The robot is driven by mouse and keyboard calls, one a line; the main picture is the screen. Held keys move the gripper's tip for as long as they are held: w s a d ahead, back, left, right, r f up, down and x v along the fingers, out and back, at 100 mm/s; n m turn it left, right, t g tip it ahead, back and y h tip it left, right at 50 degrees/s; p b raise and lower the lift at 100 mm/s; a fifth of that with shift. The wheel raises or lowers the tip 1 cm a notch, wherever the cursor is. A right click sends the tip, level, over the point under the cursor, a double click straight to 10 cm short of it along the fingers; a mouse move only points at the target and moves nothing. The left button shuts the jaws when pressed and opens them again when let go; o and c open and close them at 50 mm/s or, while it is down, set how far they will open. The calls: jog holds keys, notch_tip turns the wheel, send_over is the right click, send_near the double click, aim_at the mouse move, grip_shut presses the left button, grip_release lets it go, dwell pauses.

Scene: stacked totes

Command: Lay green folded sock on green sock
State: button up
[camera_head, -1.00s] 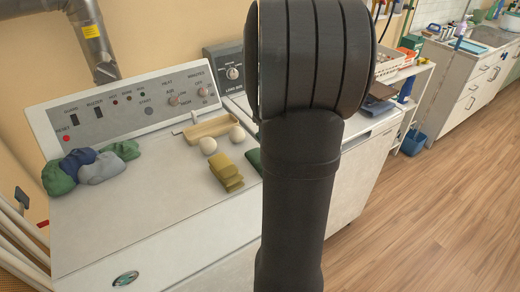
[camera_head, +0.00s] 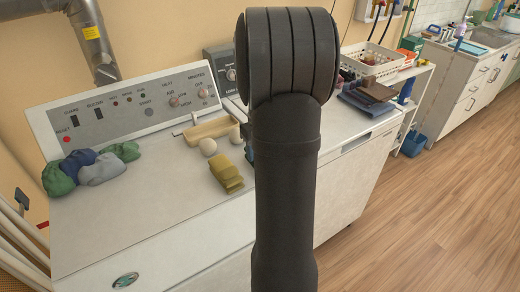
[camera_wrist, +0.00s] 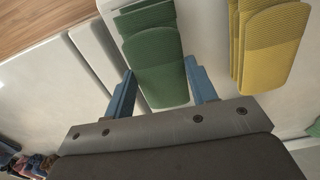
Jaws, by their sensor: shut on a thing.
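In the wrist view, a green folded sock (camera_wrist: 158,65) with ribbed fabric lies between the two blue fingers of my gripper (camera_wrist: 160,70), which is shut on it. More green layers (camera_wrist: 145,18) show beyond it. I cannot tell whether these belong to the held sock or to another green sock under it, nor whether they touch. In the head view my arm hides the green socks; only a bit of a blue finger (camera_head: 248,151) shows at the arm's left edge.
A stack of yellow folded socks (camera_head: 227,175) lies beside the green ones, also in the wrist view (camera_wrist: 270,45). Crumpled green, blue and grey socks (camera_head: 100,169) lie far left. The white top's (camera_head: 130,225) front is clear.

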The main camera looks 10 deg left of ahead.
jog(key=o, duration=1)
jog(key=shift+c, duration=0.2)
notch_tip(320, 180, up, 12)
notch_tip(320, 180, down, 12)
jog(key=shift+f, duration=0.1)
jog(key=shift+r, duration=2.05)
jog(key=shift+f, duration=0.1)
